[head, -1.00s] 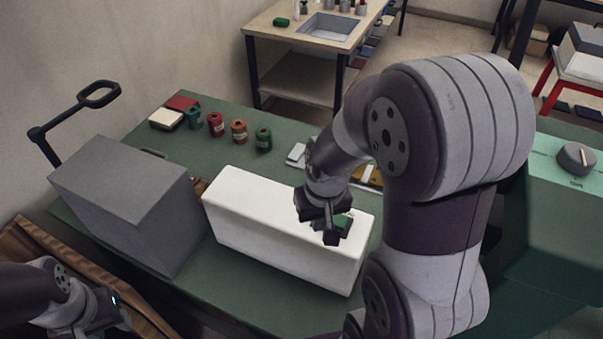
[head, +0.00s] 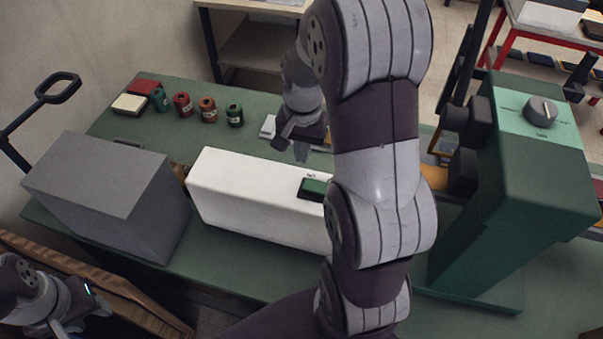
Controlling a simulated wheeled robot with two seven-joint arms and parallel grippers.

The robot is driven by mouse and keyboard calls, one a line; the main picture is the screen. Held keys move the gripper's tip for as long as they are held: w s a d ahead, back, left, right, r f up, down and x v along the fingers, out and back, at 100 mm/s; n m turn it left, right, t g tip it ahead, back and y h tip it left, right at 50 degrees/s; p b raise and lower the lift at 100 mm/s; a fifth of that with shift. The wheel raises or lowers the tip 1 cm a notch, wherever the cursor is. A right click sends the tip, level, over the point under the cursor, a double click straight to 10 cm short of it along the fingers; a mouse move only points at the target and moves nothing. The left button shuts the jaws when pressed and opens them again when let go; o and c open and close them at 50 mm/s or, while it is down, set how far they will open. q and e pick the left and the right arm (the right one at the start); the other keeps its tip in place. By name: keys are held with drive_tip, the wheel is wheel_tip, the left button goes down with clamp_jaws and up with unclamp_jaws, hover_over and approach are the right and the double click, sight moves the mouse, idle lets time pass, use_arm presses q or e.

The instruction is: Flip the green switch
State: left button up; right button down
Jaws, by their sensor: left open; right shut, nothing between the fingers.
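The green switch (head: 312,188) is a small green rocker in a dark frame on top of a long white box (head: 240,200). Its right end is close to my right arm, which hides the right end of the box. My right gripper (head: 300,150) is shut and empty, above and behind the switch in the picture, apart from it. My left gripper (head: 95,312) is at the lower left, low beside the wooden edge, open and far from the switch.
A grey box (head: 100,195) stands left of the white box. Several small spools (head: 208,108) line the back of the green table (head: 260,280). A green machine with a dial (head: 541,110) stands at the right.

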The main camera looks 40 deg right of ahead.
sight(304, 185)
wheel_tip(304, 185, down, 9)
drive_tip(key=shift+d+r+p, duration=0.1)
drive_tip(key=shift+p, duration=0.9)
drive_tip(key=shift+f, duration=0.25)
drive_tip(key=shift+s+d+f, duration=0.1)
drive_tip(key=shift+f+b, duration=0.3)
drive_tip(key=shift+f, duration=0.05)
drive_tip(key=shift+r, duration=0.25)
drive_tip(key=shift+r+p, duration=0.7)
drive_tip(key=shift+p, duration=0.2)
